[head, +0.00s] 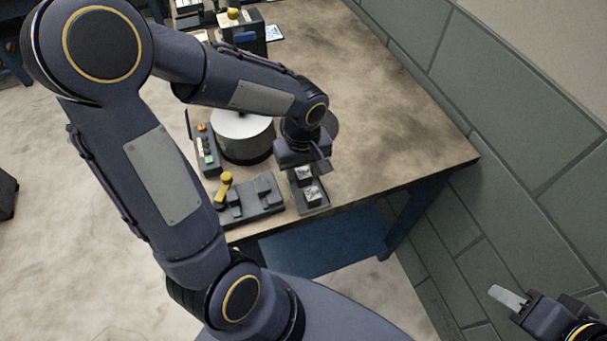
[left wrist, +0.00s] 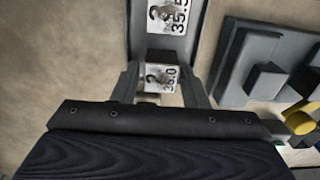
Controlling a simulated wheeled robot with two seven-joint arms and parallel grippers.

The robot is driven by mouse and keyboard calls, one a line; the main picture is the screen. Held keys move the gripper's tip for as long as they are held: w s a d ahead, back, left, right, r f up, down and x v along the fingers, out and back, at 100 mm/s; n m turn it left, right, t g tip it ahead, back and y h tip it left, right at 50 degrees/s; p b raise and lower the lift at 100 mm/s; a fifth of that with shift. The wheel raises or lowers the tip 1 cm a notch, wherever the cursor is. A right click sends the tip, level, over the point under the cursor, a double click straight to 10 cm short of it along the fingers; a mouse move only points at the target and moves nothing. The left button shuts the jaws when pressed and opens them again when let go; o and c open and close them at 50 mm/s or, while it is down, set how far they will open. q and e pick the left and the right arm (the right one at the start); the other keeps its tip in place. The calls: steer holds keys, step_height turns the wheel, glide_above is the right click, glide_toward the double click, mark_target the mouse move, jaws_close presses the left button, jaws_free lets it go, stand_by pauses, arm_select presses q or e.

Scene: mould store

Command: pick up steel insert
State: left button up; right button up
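Two steel inserts with printed number plates sit in a narrow grey tray (head: 322,206) near the table's front edge. One, marked 35.0, is the far insert (head: 304,173); in the left wrist view this insert (left wrist: 159,80) lies between my finger tips. The other, marked 35.5, is the near insert (head: 312,194), shown at the top of the left wrist view (left wrist: 168,17). My left gripper (head: 316,166) is open, pointing down, one finger on each side of the 35.0 insert. My right gripper (head: 508,297) is far off at lower right, apart from everything; its finger gap is not clear.
A grey fixture (head: 262,205) with a yellow handle (head: 225,182) stands left of the tray. A round white-topped drum (head: 242,125) and a button box (head: 206,146) stand behind it. The table's right part (head: 400,120) is clear; a block wall (head: 510,150) borders it.

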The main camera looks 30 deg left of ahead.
mark_target(303, 170)
arm_select(q)
jaws_close()
steer(key=shift+r, duration=0.1)
steer(key=shift+r, duration=0.4)
step_height(303, 170, up, 2)
steer(key=shift+r, duration=0.2)
steer(key=s+a+r+p, duration=0.2)
steer(key=s+a+r, duration=0.6)
steer(key=a+r, duration=0.3)
steer(key=shift+s+r, duration=0.25)
steer(key=shift+r, duration=0.65)
